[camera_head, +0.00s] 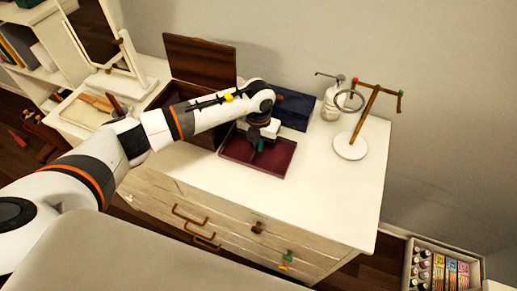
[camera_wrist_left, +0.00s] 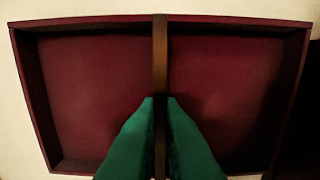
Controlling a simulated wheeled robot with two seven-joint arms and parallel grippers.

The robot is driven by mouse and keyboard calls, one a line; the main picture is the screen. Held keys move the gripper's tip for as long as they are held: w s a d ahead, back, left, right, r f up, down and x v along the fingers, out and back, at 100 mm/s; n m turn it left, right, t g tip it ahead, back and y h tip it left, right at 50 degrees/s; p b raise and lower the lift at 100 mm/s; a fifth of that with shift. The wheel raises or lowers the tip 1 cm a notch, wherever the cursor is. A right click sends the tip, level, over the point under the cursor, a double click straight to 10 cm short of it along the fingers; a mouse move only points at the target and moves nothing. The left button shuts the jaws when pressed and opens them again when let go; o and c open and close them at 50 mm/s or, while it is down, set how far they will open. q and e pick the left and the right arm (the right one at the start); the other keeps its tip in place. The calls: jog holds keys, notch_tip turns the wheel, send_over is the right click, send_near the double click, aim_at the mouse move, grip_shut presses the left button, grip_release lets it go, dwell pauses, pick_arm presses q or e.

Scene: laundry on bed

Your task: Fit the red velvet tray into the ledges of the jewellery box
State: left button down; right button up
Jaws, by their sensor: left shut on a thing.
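The red velvet tray (camera_head: 276,158) lies on or just above the white dresser top, to the right of the jewellery box; I cannot tell if it touches. In the left wrist view the tray (camera_wrist_left: 85,75) shows two compartments split by a brown divider (camera_wrist_left: 160,50). My left gripper (camera_head: 260,146) has green fingertips shut on the divider, as the left wrist view (camera_wrist_left: 160,105) shows. The dark wooden jewellery box (camera_head: 168,95) stands open with its lid (camera_head: 200,58) raised at the back. My left forearm hides much of its inside and its ledges. My right gripper is not in view.
A mirror stand (camera_head: 125,65) is at the left. The dresser top (camera_head: 310,200) is clear in front.

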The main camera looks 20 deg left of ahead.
pick_arm(q)
notch_tip(320, 180, up, 18)
jog(key=b, duration=0.5)
jog(key=s+f+m, duration=0.3)
jog(key=s+m, duration=0.5)
jog(key=m, duration=0.9)
jog(key=s+f+m, duration=0.4)
jog(key=s+m, duration=0.4)
jog(key=m, duration=1)
jog(key=shift+a+m, duration=0.3)
jog(key=shift+a, duration=0.15)
jog(key=shift+w+p, duration=0.1)
jog(key=shift+p, duration=0.2)
